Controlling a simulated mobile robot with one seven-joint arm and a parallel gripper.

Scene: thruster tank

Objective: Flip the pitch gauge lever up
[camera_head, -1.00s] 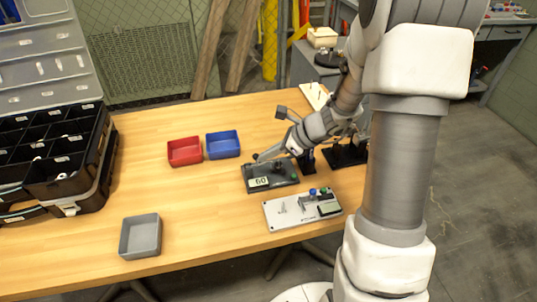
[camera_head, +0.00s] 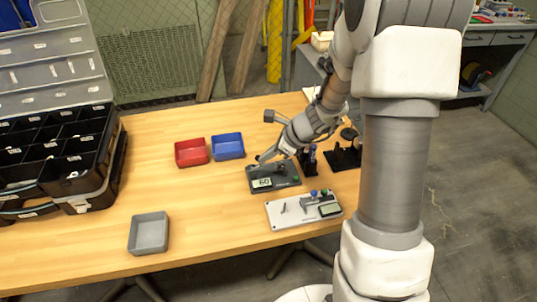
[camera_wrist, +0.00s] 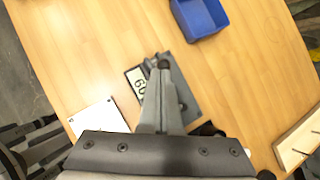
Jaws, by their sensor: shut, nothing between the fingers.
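A dark grey gauge plate (camera_head: 288,186) lies on the table, with a pale label or display reading 60 (camera_head: 261,183). I cannot tell for certain that it is the pitch gauge. The plate also shows in the wrist view (camera_wrist: 186,100), beneath my fingers. My gripper (camera_head: 260,158) is shut and empty, low over the plate's back edge. In the wrist view my gripper's tips (camera_wrist: 163,70) meet at a small dark round knob (camera_wrist: 164,63), perhaps the lever's end. I cannot tell whether they touch it. The fingers hide part of the plate.
A white plate (camera_head: 283,221) with small knobs and a display lies in front. Red (camera_head: 191,153) and blue (camera_head: 228,146) bins stand behind to the left. A grey bin (camera_head: 149,233) and a black compartment case (camera_head: 60,160) are farther left. Dark fixtures (camera_head: 343,158) stand right.

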